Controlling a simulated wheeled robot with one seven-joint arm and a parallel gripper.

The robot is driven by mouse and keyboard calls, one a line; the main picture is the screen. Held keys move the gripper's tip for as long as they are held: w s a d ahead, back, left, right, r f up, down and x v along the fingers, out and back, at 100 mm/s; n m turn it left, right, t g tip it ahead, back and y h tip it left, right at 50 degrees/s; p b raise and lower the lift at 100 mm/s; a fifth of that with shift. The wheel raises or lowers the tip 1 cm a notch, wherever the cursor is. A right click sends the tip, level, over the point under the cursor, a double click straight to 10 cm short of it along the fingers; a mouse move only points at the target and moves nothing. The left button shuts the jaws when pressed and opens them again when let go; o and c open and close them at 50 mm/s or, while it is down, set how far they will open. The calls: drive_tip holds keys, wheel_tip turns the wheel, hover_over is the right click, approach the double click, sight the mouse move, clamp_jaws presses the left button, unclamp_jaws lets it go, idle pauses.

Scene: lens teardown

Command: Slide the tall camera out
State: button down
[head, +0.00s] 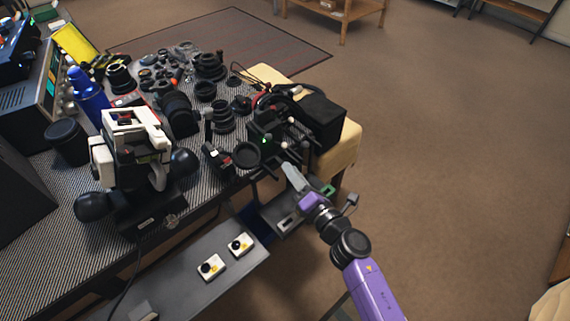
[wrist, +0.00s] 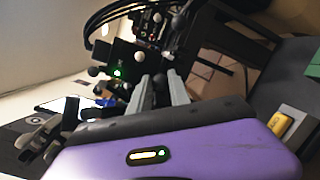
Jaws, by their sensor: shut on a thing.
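The tall camera (head: 266,138) looks to be the black rig with a small green light, rods and pale round knobs at the right end of the striped bench. It also shows in the wrist view (wrist: 122,58), just beyond the fingertips. My gripper (head: 287,168) reaches it from the front right, low beside the bench edge. In the wrist view, my two grey fingers (wrist: 160,80) stand close together against the dark rig, shut on a part of it. Which part lies between them is hard to see.
A black box (head: 318,120) on a yellow cushioned seat (head: 348,140) stands right of the rig. Lenses and parts crowd the striped bench (head: 60,235). A white and black device (head: 130,150) stands front left. A lower grey shelf (head: 190,285) holds two small white switches. The right floor is clear.

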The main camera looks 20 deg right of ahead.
drive_tip(key=s+d, duration=0.3)
drive_tip(key=s, duration=0.7)
drive_tip(key=shift+s+d, duration=0.15)
drive_tip(key=shift+d, duration=0.1)
drive_tip(key=shift+f, duration=0.15)
drive_tip(key=c, duration=1.5)
unclamp_jaws()
drive_tip(key=shift+s, duration=0.1)
drive_tip(key=s+b, duration=0.1)
drive_tip(key=s, duration=0.6)
drive_tip(key=shift+s+d, duration=0.3)
drive_tip(key=shift+d, duration=0.15)
